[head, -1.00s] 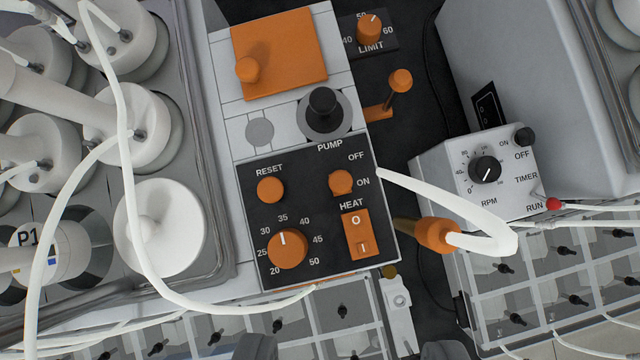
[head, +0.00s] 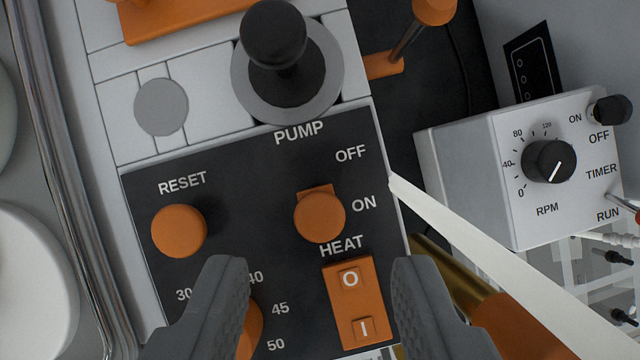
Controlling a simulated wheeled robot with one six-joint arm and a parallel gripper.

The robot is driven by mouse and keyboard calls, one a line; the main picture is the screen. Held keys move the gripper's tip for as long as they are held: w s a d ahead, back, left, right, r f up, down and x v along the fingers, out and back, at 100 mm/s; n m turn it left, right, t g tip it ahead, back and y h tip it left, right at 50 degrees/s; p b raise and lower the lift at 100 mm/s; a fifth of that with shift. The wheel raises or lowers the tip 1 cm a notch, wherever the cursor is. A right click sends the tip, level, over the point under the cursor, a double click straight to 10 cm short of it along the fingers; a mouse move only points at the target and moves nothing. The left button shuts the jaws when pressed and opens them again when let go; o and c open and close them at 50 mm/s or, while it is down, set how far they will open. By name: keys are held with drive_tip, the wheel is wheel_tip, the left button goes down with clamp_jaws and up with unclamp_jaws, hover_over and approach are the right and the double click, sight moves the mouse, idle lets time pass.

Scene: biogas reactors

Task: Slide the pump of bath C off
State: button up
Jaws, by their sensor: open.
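The orange pump slider (head: 319,216) sits on the black control panel (head: 225,255) under the word PUMP, beside the ON mark. The OFF mark is above and to its right. My gripper (head: 320,295) is open, its two grey fingers coming in from the bottom of the view. The fingertips are below the slider, one to each side of the orange HEAT rocker (head: 355,303), and touch nothing that I can make out. The left finger partly hides the orange temperature dial (head: 251,330). No letter naming the bath shows in view.
The orange RESET button (head: 179,231) is left of the slider. A black knob (head: 273,35) stands above the panel. A white tube (head: 500,270) slants down at the right, past a white RPM box (head: 465,185). A metal rail (head: 65,170) runs down the left.

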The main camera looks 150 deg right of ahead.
sight(318, 222)
drive_tip(key=shift+x, duration=1.65)
clamp_jaws()
